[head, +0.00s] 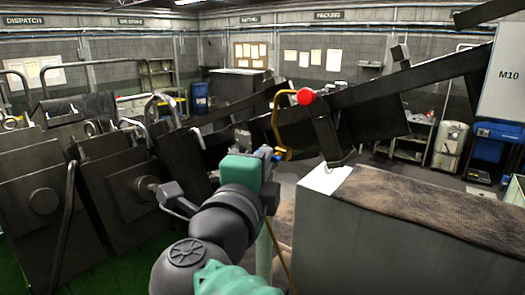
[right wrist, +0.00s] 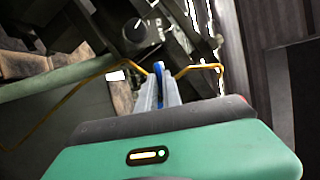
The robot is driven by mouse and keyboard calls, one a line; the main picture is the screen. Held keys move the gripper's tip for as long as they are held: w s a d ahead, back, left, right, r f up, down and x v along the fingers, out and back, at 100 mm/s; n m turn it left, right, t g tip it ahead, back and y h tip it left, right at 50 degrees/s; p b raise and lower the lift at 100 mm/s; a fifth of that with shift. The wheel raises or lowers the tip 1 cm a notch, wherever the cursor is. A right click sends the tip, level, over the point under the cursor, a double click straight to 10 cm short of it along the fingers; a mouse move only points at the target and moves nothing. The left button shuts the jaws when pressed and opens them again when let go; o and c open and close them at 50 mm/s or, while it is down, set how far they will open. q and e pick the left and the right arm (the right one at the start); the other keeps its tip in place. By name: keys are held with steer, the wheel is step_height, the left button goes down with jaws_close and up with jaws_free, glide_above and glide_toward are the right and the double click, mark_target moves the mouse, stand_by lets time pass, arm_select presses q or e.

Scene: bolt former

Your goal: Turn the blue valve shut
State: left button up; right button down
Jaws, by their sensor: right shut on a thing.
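The blue valve handle (right wrist: 158,69) shows as a small blue piece between the fingertips of my right gripper (right wrist: 160,85) in the right wrist view. In the head view my right gripper (head: 270,156) reaches forward at the middle. A bit of the blue handle (head: 278,155) shows at its tip, beside the thin yellow pipe (head: 276,125). The fingers are shut on the handle. Most of the valve is hidden by the gripper, so I cannot tell the handle's angle. My left gripper is not in view.
A red ball knob (head: 306,97) sits close above the gripper, on a dark sloping beam (head: 360,95). A grey block with a brown worn top (head: 430,205) stands close on the right. Dark machine housings (head: 45,200) fill the left.

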steer(key=shift+f, duration=0.3)
steer(key=c, duration=1.6)
jaws_free()
steer(key=shift+c, duration=0.2)
steer(key=shift+o, duration=0.6)
steer(key=shift+w+r, duration=0.1)
steer(key=shift+w, duration=0.1)
